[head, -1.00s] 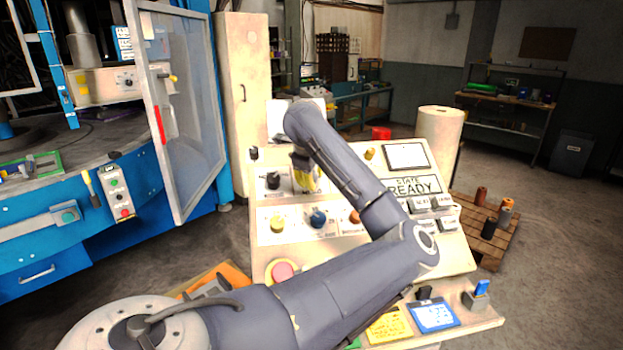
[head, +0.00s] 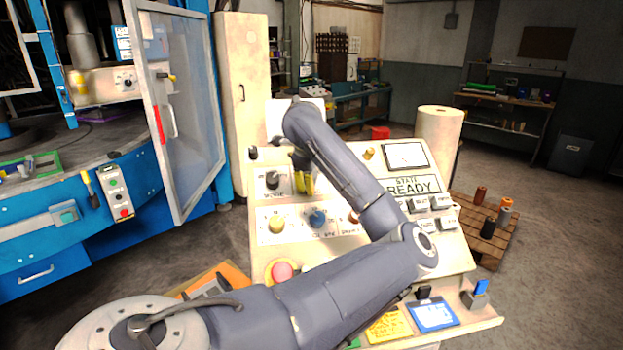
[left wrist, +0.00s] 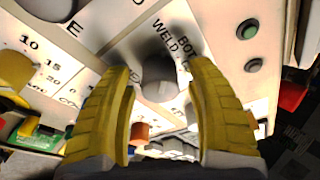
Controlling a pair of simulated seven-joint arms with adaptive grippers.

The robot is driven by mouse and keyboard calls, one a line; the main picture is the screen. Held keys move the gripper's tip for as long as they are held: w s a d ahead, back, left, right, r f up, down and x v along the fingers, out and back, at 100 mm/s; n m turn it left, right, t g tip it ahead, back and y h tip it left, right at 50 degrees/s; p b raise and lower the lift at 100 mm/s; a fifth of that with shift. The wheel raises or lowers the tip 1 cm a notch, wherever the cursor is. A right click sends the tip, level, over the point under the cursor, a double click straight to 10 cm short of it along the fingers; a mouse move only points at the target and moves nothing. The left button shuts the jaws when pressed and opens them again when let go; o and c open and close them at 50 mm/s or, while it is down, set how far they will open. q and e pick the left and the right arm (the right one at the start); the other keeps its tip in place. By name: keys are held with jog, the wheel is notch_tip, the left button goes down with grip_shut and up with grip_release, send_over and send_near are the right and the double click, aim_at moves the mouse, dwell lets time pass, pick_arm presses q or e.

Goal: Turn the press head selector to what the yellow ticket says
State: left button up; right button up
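The yellow ticket (head: 388,325) lies at the front of the sloped control panel in the head view; its writing is too small to read. My left gripper (head: 304,186) is over the panel's upper row, fingers pointing down. In the left wrist view its yellow fingers (left wrist: 160,75) are open on either side of a grey knob (left wrist: 158,80), with gaps visible. The knob's label shows "WELD" and a partly hidden word starting "BOT"; the pointer direction is unclear. The gripper hides this knob in the head view. My right gripper is not in view.
A black knob (head: 272,180) is just left of the gripper. Below are a yellow knob (head: 277,224), a blue knob (head: 318,218) and a red mushroom button (head: 282,271). The screen (head: 414,186) reads "READY". A blue-framed card (head: 433,314) lies beside the ticket.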

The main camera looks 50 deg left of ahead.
pick_arm(q)
jog(key=shift+r, duration=0.1)
jog(key=v, duration=1.1)
jog(key=shift+s+r, duration=0.15)
jog(key=shift+r, duration=0.2)
jog(key=shift+d, duration=0.1)
